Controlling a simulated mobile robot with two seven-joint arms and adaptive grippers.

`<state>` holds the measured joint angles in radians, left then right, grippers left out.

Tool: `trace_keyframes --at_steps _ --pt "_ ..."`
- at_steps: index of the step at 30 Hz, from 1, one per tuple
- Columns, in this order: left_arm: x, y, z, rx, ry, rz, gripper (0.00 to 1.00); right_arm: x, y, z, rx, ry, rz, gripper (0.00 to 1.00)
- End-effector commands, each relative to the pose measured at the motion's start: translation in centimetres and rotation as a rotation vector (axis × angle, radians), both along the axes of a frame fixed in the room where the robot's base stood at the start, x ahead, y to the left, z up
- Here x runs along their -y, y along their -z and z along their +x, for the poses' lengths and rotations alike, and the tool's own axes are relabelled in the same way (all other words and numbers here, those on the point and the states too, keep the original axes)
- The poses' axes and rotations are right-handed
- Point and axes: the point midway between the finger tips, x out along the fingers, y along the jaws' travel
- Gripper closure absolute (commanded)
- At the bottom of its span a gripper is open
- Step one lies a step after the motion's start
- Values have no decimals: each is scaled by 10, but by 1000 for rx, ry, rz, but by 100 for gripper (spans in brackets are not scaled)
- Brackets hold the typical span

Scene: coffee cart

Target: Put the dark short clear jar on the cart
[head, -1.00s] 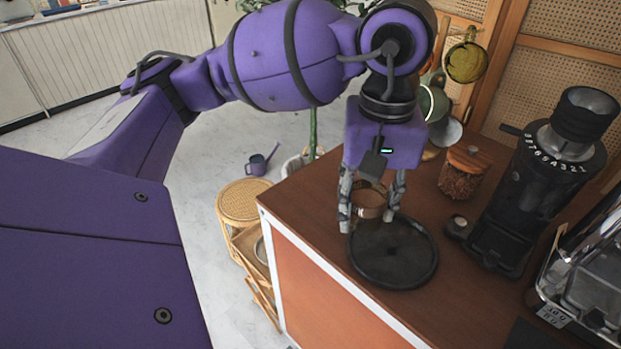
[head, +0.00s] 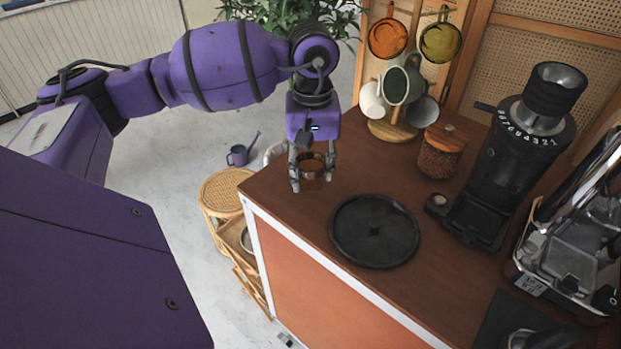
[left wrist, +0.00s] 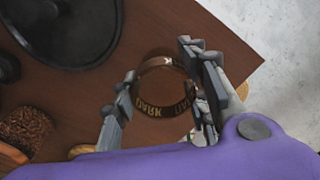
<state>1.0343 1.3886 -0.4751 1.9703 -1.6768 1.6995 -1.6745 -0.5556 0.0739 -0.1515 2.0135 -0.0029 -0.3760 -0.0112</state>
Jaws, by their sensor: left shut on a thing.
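My left gripper (head: 312,183) is shut on the short clear jar (head: 312,167), with one finger on each side of it. In the left wrist view the jar (left wrist: 163,107) shows as a round open rim with a brown-black band lettered "DARK", between the fingers of the left gripper (left wrist: 160,105). The jar is over the far left corner of the wooden cart top (head: 290,200). I cannot tell whether its base touches the wood. My right gripper is not in view.
A round black tray (head: 350,250) lies in front of the jar. A mug tree with several mugs (head: 404,84), a lidded bean jar (head: 440,160), a black grinder (head: 515,150) and a metal machine (head: 570,240) stand behind and right. A rattan stool (head: 225,190) is beside the cart.

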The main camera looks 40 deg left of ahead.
Motion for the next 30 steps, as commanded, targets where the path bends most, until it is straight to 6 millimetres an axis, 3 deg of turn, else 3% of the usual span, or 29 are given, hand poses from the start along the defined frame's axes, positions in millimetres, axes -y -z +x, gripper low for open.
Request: trace_keyframes --at_steps 8,20,21,25,30 --pt "-5 35 3 -1 0 0 92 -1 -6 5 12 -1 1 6" --pt "-5 42 3 -1 -1 1 92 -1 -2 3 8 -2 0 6" --pt "-5 43 3 -1 -1 1 57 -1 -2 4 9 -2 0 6" --pt "-5 41 3 -1 -1 1 40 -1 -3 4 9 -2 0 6" --pt "-5 41 3 -1 -1 1 40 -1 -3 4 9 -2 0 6"
